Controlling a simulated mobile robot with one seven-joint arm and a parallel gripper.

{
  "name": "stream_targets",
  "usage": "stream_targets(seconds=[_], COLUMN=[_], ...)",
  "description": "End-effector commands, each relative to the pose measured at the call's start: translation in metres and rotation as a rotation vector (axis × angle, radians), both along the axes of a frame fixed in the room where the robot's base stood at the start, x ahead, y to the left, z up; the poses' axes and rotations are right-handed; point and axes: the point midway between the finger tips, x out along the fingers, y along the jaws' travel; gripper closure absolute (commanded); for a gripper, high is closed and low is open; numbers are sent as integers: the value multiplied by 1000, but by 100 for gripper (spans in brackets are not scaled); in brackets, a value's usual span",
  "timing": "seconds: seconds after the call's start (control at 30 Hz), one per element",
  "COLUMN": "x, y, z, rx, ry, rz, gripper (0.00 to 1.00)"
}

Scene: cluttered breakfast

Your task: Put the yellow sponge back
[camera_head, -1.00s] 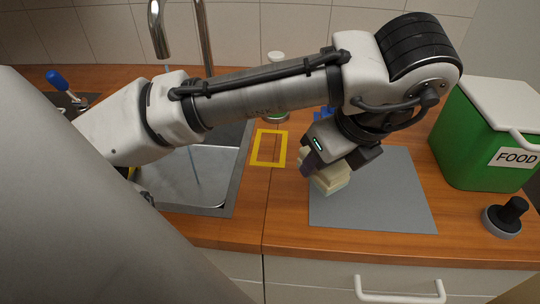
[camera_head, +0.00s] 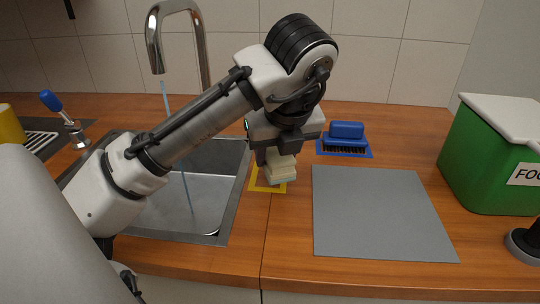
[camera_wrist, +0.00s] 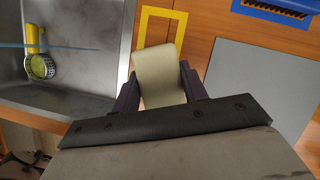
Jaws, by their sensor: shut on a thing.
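My gripper (camera_head: 278,160) is shut on the pale yellow sponge (camera_head: 281,171), which hangs below the fingers. In the head view the sponge is over the yellow square outline (camera_head: 254,183) on the counter, right of the sink. In the wrist view the sponge (camera_wrist: 160,78) sits between the two dark fingers (camera_wrist: 158,92) and covers the lower part of the yellow outline (camera_wrist: 179,17). I cannot tell whether the sponge touches the counter.
A blue brush (camera_head: 346,131) stands on a blue outline behind. A clear grey mat (camera_head: 380,212) and a green FOOD bin (camera_head: 485,155) are right.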

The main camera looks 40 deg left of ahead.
Motion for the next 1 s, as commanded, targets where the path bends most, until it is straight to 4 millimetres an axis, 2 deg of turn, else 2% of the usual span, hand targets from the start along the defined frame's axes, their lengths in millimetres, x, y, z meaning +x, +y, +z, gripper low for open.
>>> stream_targets(seconds=[0.1, 0.37, 0.5, 0.6, 1.0], x=[12, 25, 24, 24, 24], y=[18, 38, 36, 36, 35], z=[1, -1, -26, -34, -39], rx=[1, 2, 3, 3, 1], ry=[1, 2, 1, 0, -1], rz=[4, 3, 0, 1, 0], gripper=[75, 75, 75, 75, 75])
